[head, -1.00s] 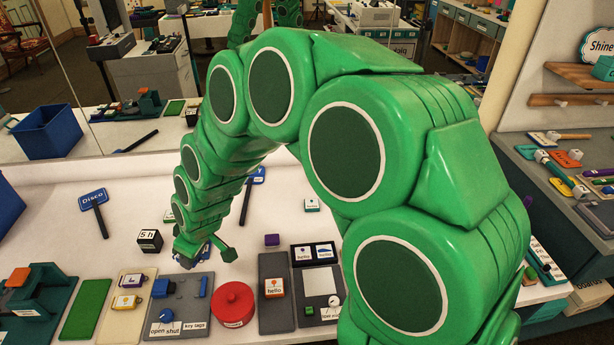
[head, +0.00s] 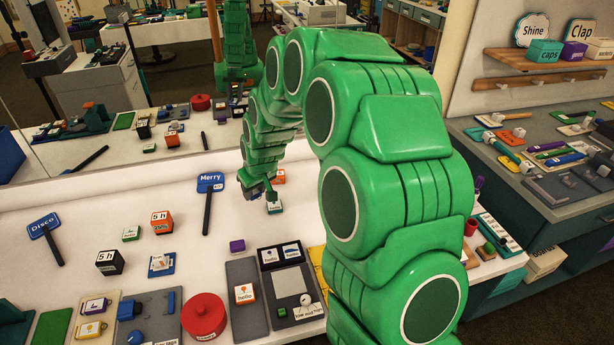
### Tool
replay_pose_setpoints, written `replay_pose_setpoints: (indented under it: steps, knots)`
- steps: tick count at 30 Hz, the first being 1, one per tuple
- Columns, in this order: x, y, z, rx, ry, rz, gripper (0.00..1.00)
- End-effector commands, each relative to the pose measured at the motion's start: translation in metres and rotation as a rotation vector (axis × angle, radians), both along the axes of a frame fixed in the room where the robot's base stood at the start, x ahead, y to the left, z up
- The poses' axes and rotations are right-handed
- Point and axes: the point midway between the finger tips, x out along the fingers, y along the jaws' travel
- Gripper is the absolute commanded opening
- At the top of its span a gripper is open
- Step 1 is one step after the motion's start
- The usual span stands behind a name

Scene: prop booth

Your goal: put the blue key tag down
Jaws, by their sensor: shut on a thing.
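My gripper (head: 264,195) is low over the white table, to the right of the blue Merry sign. It is shut on the blue key tag (head: 251,190), of which only a small dark blue patch shows; the fingers and wrist hide the rest. A small green-and-white block (head: 274,208) is close by the fingertips; I cannot tell whether they touch. The grey key tags board (head: 150,308), with blue parts on it, lies at the front left, well away from my gripper.
An orange cube (head: 279,176) is just behind my gripper. The Merry sign (head: 210,183) lies to its left. A purple block (head: 237,246), a red round tin (head: 203,317) and a dark tray (head: 285,258) are nearer. Bare table lies between the sign and the purple block.

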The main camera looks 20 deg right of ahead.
Motion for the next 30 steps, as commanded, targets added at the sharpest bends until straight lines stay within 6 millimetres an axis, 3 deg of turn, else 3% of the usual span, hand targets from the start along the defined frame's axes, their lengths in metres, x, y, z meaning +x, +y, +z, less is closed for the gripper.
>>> replay_pose_setpoints:
  steps: [1,9,15,21,30]
  knots:
    - [0.008,-0.019,0.0,0.0,-0.001,-0.038,0.1]
    - [0.034,-0.107,0.0,-0.001,-0.006,-0.226,0.1]
    - [0.045,-0.162,0.001,0.001,-0.013,-0.34,0.1]
    - [0.048,-0.19,0.0,0.002,-0.012,-0.396,0.1]
    - [0.071,-0.198,-0.01,0.003,-0.012,-0.406,0.1]
